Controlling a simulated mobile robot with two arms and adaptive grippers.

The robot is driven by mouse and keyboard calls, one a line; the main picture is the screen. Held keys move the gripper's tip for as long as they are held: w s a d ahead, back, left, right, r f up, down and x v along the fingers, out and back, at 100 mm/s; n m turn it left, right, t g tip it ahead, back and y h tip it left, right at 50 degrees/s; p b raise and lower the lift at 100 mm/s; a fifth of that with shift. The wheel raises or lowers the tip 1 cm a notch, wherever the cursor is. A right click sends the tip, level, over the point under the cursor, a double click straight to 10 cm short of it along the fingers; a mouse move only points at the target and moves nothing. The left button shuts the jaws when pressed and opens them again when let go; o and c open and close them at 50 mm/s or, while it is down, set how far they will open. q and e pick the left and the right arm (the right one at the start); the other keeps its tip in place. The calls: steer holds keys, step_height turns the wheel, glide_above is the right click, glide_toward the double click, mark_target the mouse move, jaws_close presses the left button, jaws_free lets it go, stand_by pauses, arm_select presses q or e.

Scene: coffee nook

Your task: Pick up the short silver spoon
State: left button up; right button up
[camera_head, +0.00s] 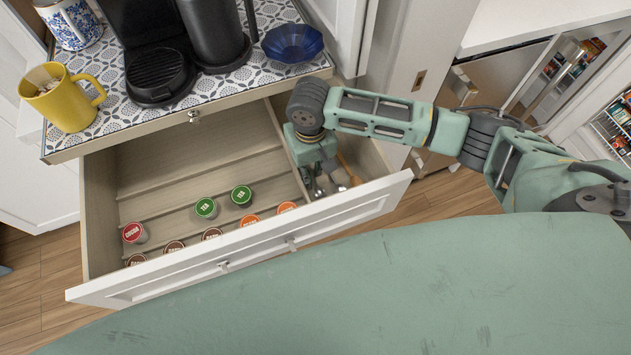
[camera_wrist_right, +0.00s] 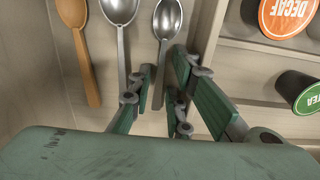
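The short silver spoon (camera_wrist_right: 167,18) lies in the drawer's narrow right compartment, its bowl at the top of the right wrist view and its handle running down between my fingers. In the head view its bowl shows just beyond my gripper (camera_head: 319,191). My right gripper (camera_wrist_right: 163,80) points down into the drawer, open, with one finger on each side of the handle. Whether the fingers touch the handle cannot be told. A second silver spoon (camera_wrist_right: 118,8) lies left of it in the wrist view, then a wooden spoon (camera_wrist_right: 72,12). My left gripper is not in view.
The open drawer (camera_head: 95,200) holds several coffee and tea pods (camera_head: 206,207) left of a divider (camera_head: 284,140). The counter above bears a yellow mug (camera_head: 65,100), a coffee machine (camera_head: 160,75) and a blue bowl (camera_head: 292,43). The drawer's white front (camera_head: 250,240) stands close by.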

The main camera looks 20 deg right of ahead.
jaws_close()
steer(key=shift+r, duration=0.15)
step_height(320, 180, up, 18)
steer(key=shift+p, duration=0.4)
